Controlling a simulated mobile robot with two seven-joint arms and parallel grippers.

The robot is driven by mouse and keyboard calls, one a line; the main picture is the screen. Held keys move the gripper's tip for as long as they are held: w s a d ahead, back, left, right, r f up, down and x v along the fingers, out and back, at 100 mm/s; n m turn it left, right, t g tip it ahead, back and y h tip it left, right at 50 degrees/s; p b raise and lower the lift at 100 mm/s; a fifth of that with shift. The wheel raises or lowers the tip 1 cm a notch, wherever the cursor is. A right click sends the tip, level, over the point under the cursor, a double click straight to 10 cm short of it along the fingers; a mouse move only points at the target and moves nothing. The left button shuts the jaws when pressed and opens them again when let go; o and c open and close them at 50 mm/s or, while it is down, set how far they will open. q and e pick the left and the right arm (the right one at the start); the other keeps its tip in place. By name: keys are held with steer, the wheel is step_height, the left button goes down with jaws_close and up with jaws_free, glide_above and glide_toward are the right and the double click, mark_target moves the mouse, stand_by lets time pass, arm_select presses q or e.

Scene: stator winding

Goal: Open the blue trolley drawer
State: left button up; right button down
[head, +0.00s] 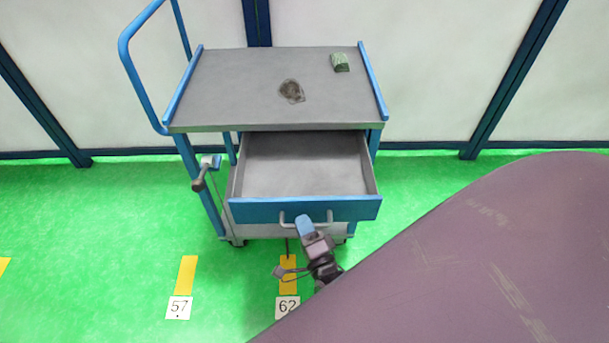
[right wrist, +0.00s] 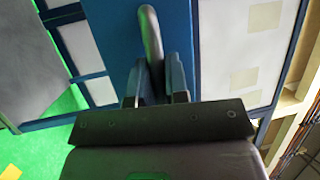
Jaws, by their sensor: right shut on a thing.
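The blue trolley (head: 205,125) stands on the green floor, with a grey top and a blue push handle on its left. Its drawer (head: 300,165) is pulled out toward me and is empty inside. The drawer has a blue front (head: 250,212) with a light bar handle (head: 284,217). My right gripper (head: 305,225) is at the drawer front, shut on the bar handle. In the right wrist view the handle (right wrist: 151,35) runs between the two fingers (right wrist: 158,80). My left gripper is not in view.
A dark crumpled-looking object (head: 291,91) and a small green block (head: 340,62) lie on the trolley top (head: 240,85). A large purple-brown surface (head: 480,260) fills the lower right. Floor markers 57 (head: 179,308) and 62 (head: 287,306) lie in front. The floor at left is clear.

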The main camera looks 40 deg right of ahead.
steer(key=shift+s+a, duration=0.2)
steer(key=shift+s, duration=0.1)
steer(key=c, duration=1.1)
jaws_free()
steer(key=shift+c, duration=0.2)
steer(key=v, duration=1)
steer(key=shift+s+b, duration=0.3)
steer(key=shift+s, duration=0.05)
steer(key=shift+f, duration=0.15)
